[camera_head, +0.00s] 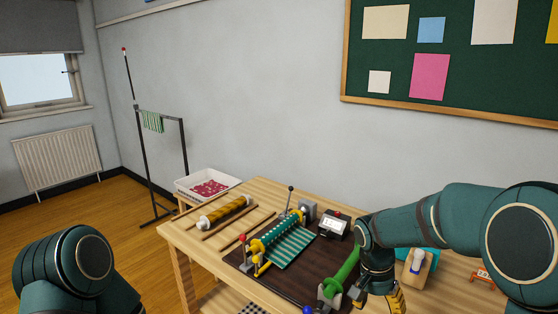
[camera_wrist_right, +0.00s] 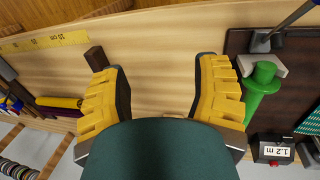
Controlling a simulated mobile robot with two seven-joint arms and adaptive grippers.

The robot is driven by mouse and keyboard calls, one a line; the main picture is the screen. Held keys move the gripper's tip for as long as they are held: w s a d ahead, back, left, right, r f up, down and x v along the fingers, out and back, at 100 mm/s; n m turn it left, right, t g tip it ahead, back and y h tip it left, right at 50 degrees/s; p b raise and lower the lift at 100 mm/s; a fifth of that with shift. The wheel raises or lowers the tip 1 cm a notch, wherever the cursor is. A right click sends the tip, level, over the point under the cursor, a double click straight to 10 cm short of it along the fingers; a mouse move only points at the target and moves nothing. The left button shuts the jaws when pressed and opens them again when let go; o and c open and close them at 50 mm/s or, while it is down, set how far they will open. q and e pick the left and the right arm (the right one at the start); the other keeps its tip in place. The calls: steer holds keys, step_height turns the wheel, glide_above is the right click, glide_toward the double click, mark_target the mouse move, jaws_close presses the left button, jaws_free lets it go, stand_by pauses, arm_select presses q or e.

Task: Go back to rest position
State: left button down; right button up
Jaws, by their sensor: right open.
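My right gripper (camera_head: 391,296) hangs over the front right part of the table in the head view, its yellow fingers partly hidden by the wrist. In the right wrist view my right gripper (camera_wrist_right: 157,76) has its two yellow fingers wide apart, with only bare wood between them.
The wooden table (camera_head: 188,241) carries a yellow-and-teal roller (camera_head: 272,235), striped cloth (camera_head: 293,250), a display box (camera_head: 334,225), a golden roll (camera_head: 225,212) and a wooden holder (camera_head: 414,272). A white bin (camera_head: 182,187) and a rack (camera_head: 186,150) stand beyond. Floor at left is clear.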

steer(key=s+a+f+n+y, duration=0.1)
steer(key=s+a+f, duration=0.1)
steer(key=f, duration=0.4)
steer(key=s+a+f+n+y, duration=0.1)
steer(key=s+a+f+n, duration=0.15)
steer(key=f, duration=0.35)
arm_select(q)
steer(key=shift+s, duration=0.3)
arm_select(e)
steer(key=s+a+f+n+t+y, duration=0.1)
steer(key=s+a+f+y, duration=0.1)
steer(key=s+a+f, duration=0.2)
steer(key=s+a+f+n+t+y, duration=0.1)
steer(key=s+a+f+t, duration=0.1)
steer(key=s+f, duration=0.6)
steer(key=shift+s+a+y, duration=0.3)
steer(key=shift+a+y, duration=0.1)
steer(key=shift+a, duration=0.5)
